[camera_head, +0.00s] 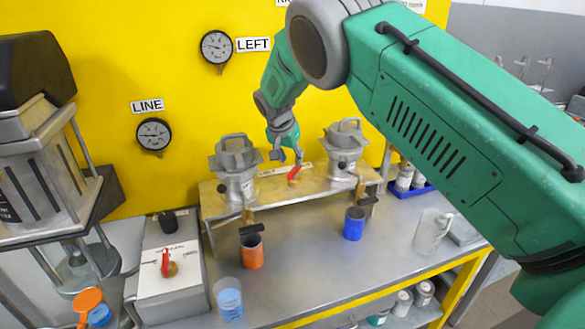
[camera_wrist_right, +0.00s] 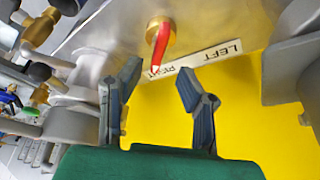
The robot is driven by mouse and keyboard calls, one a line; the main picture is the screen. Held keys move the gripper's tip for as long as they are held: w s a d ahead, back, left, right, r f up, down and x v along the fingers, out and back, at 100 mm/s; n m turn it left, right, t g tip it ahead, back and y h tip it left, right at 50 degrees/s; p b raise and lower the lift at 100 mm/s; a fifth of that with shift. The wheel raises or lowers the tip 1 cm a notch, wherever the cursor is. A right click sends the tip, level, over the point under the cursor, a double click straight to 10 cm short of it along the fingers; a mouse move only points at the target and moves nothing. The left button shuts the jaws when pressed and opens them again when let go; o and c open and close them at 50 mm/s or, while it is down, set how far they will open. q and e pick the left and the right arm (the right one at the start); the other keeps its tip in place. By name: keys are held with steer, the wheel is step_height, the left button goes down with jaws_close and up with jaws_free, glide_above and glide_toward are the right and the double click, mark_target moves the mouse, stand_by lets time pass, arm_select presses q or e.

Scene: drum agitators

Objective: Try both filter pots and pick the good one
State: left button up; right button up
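Two metal filter pots with clamped lids stand on a raised steel shelf: the left pot (camera_head: 235,165) and the right pot (camera_head: 344,148). Between them is a valve with a red handle (camera_head: 294,174); it also shows in the right wrist view (camera_wrist_right: 160,42) on a brass base, beside a LEFT label (camera_wrist_right: 234,48). My right gripper (camera_head: 287,155) is just behind and above this handle. In the right wrist view its two fingers (camera_wrist_right: 158,88) are apart with nothing between them, the handle lying beyond the tips. My left gripper is not in view.
An orange cup (camera_head: 251,252) and a blue cup (camera_head: 354,224) stand below the pots' taps. Gauges marked LEFT (camera_head: 217,46) and LINE (camera_head: 153,134) hang on the yellow wall. A clear cup (camera_head: 228,300), a jug (camera_head: 432,232) and a box with another red handle (camera_head: 170,275) are nearby.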

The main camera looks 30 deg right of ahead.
mark_target(293, 169)
steer(key=x, duration=0.5)
steer(key=shift+w+d+f+p, duration=0.1)
steer(key=shift+f+p, duration=0.1)
steer(key=shift+p, duration=0.1)
jaws_close()
